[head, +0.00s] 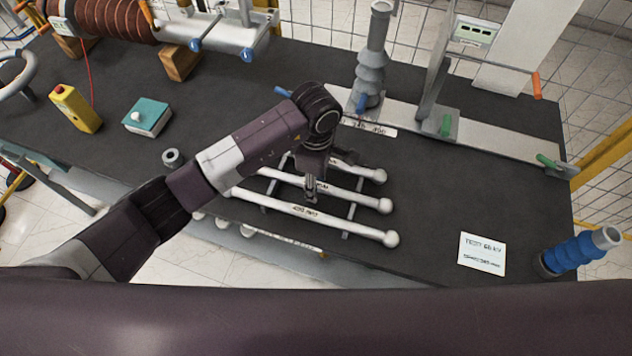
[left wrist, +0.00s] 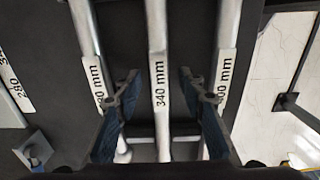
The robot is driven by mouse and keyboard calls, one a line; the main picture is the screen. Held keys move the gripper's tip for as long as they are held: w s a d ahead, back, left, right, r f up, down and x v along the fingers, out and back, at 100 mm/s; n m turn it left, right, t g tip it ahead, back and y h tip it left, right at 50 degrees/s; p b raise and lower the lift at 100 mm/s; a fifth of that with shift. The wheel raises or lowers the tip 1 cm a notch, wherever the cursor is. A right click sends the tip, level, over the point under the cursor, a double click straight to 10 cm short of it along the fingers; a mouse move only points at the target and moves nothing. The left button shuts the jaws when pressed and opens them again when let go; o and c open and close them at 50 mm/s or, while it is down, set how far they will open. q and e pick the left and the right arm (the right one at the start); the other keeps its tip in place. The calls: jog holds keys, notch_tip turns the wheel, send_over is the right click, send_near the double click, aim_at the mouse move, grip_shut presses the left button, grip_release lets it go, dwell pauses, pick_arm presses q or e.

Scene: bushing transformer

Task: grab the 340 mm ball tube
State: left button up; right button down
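Three white ball tubes lie side by side on a low rack on the dark bench. The middle one, the 340 mm ball tube (head: 352,196), also shows in the left wrist view (left wrist: 158,45), where its label reads 340 mm. My left gripper (head: 311,193) points down over this tube and hides part of it. In the left wrist view the gripper (left wrist: 160,92) is open, with one finger on each side of the 340 mm tube and a gap to it on both sides. My right gripper is not in view.
Neighbouring tubes lie close on both sides: the front one (head: 345,228) and the back one (head: 368,173). A grey bushing (head: 371,60) stands behind, a blue one (head: 575,255) at right. A white card (head: 482,253) lies on the bench; the surface right of the rack is clear.

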pick_arm(q)
jog(key=shift+c, duration=0.4)
grip_shut()
jog(key=shift+w+r, duration=0.1)
